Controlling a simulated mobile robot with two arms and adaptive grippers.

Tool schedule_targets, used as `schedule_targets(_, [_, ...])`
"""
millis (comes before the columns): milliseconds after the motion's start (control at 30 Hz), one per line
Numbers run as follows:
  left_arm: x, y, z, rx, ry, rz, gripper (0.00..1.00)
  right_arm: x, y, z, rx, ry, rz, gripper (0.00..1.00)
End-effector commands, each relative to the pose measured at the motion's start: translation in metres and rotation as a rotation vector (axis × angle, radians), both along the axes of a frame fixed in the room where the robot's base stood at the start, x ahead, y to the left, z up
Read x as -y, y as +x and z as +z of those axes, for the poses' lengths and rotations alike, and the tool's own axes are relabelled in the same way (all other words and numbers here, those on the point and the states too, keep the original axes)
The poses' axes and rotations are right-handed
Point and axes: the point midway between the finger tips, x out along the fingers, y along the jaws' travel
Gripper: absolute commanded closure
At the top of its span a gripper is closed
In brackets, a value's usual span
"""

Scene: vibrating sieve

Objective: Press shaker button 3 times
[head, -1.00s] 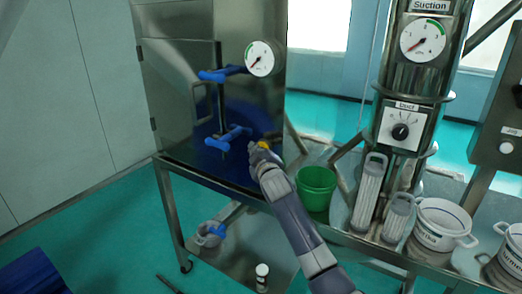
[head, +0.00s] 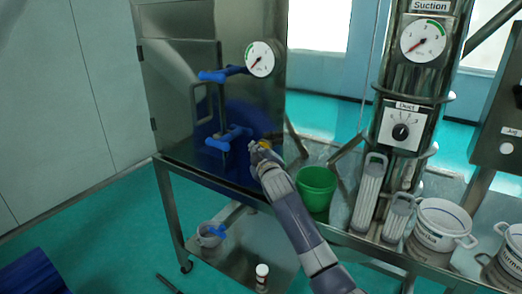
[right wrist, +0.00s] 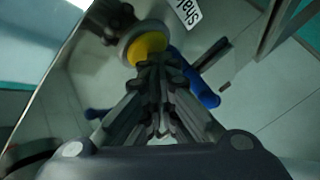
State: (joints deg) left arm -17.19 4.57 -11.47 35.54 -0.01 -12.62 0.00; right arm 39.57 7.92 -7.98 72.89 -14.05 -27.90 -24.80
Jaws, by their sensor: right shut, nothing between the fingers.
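The shaker button is a round yellow button (right wrist: 148,46) in a pale ring on the steel cabinet, near the top of the right wrist view. A partly cut-off label (right wrist: 188,12) sits beside it. In the head view only a bit of yellow (head: 265,144) shows behind my gripper. My right gripper (head: 256,149) is shut and empty at the cabinet's right side. In the right wrist view its fingertips (right wrist: 154,66) overlap the lower edge of the button; I cannot tell whether they touch it. My left gripper is not in view.
The steel cabinet (head: 180,100) has blue clamp handles (head: 222,75) and a gauge (head: 260,59). A green bucket (head: 317,190) stands close right of my forearm. White pots (head: 440,226) and a suction column (head: 411,80) stand farther right. The floor at left is mostly clear.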

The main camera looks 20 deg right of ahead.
Motion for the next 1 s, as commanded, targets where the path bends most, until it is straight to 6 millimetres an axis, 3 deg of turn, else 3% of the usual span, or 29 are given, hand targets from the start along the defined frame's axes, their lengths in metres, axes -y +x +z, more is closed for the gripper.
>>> schedule_targets(767, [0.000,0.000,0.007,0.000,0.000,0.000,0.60,-0.019,-0.016,-0.002,-0.001,0.001,0.000,1.00])
schedule_targets(1000, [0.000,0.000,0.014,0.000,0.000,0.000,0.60,-0.037,-0.030,-0.001,-0.002,0.002,0.000,1.00])
